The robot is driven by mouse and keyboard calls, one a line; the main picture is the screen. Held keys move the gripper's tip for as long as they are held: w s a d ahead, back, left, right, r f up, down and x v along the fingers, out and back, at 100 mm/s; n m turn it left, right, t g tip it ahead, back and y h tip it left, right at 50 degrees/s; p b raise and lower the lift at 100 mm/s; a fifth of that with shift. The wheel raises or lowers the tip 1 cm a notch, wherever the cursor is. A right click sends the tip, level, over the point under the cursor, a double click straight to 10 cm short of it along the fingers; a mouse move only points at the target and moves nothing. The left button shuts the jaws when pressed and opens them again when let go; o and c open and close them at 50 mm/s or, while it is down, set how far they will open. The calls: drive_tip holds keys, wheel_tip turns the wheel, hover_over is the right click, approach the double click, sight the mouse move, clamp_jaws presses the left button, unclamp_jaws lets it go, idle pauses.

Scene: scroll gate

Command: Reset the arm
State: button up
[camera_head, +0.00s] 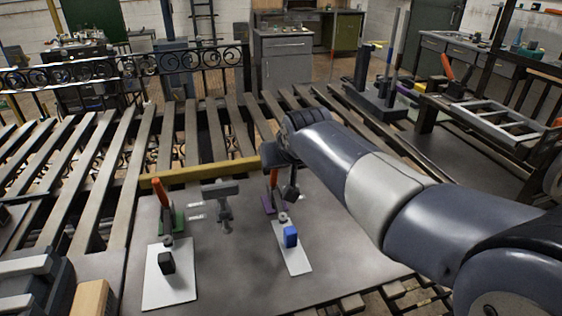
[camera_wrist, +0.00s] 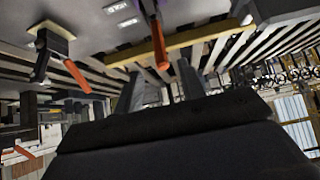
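My arm reaches in from the lower right in the head view. My gripper (camera_head: 285,178) is above the grey bench plate (camera_head: 235,275), close to an orange-handled clamp on a purple base (camera_head: 268,204). In the wrist view, my gripper (camera_wrist: 162,88) shows two dark fingers standing apart, with nothing visible between them. The wrist view looks turned over, with the bench along the top. An orange handle (camera_wrist: 158,40) shows beyond the fingers there. The clamp partly hides behind my gripper in the head view.
A second orange-handled clamp (camera_head: 162,194) has a green base. A grey metal fixture (camera_head: 222,200) stands between them. White plates carry a black block (camera_head: 166,262) and a blue block (camera_head: 291,236). A yellow bar (camera_head: 205,172) crosses behind. Slatted rails lie beyond.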

drive_tip(key=x, duration=1.1)
drive_tip(key=shift+r, duration=0.1)
drive_tip(key=shift+w+r+p, duration=0.2)
drive_tip(key=shift+r+p, duration=0.05)
drive_tip(key=shift+p, duration=0.6)
drive_tip(key=shift+g+p, duration=0.4)
drive_tip(key=shift+p, duration=0.05)
drive_tip(key=p, duration=0.3)
drive_tip(key=shift+w+a+g, duration=0.15)
drive_tip(key=shift+w+g, duration=0.2)
drive_tip(key=shift+g, duration=0.05)
drive_tip(key=shift+w+f+g+h+p, duration=0.2)
drive_tip(key=shift+g+h+p, duration=0.1)
drive_tip(key=shift+p, duration=0.25)
drive_tip(key=shift+s, duration=0.1)
